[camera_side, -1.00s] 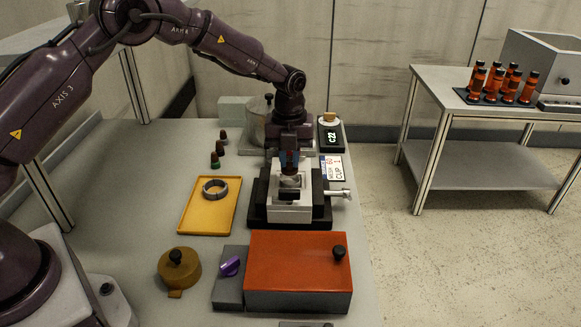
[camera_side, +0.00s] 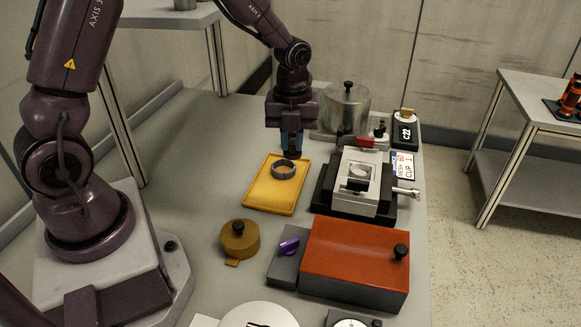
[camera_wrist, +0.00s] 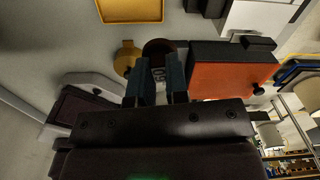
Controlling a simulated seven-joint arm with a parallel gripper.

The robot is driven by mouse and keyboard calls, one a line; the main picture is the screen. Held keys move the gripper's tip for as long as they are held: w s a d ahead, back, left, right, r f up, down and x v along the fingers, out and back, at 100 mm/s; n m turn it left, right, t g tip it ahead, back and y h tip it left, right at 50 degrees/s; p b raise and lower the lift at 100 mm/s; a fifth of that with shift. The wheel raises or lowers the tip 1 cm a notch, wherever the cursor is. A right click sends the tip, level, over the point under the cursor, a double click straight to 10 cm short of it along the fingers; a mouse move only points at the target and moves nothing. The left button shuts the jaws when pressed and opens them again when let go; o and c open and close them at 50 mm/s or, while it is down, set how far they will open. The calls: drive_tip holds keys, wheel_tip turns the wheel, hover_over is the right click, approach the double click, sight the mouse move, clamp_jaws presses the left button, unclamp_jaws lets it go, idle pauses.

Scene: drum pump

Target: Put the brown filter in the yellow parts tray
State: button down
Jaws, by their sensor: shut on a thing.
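The yellow parts tray (camera_side: 262,203) lies on the bench left of the vise, with a grey ring (camera_side: 283,169) in its far part. Its edge also shows at the top of the wrist view (camera_wrist: 130,18). My gripper (camera_side: 291,148) is over the tray's far edge. It is shut on a dark brown round piece, the brown filter (camera_wrist: 156,46), seen between the fingertips in the wrist view. In the side view the filter is small and dark below the fingers, apparently above the bench. Its exact height is hard to tell.
Right of the tray stands a white vise (camera_side: 358,196) on a black base with a side handle. A metal pot (camera_side: 346,108) stands behind. An orange box (camera_side: 355,255) and a round ochre lidded piece (camera_side: 240,240) are nearer. Bench between ochre piece and tray is clear.

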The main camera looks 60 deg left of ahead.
drive_tip(key=s+a+f+n, duration=0.2)
drive_tip(key=a+f, duration=0.3)
drive_tip(key=f, duration=0.1)
hover_over(273, 194)
wheel_tip(273, 194, down, 4)
drive_tip(key=shift+d+r, duration=0.1)
drive_tip(key=shift+f, duration=2.2)
drive_tip(key=shift+f, duration=0.15)
drive_tip(key=c, duration=1.1)
unclamp_jaws()
wheel_tip(273, 194, up, 12)
drive_tip(key=shift+r, duration=0.2)
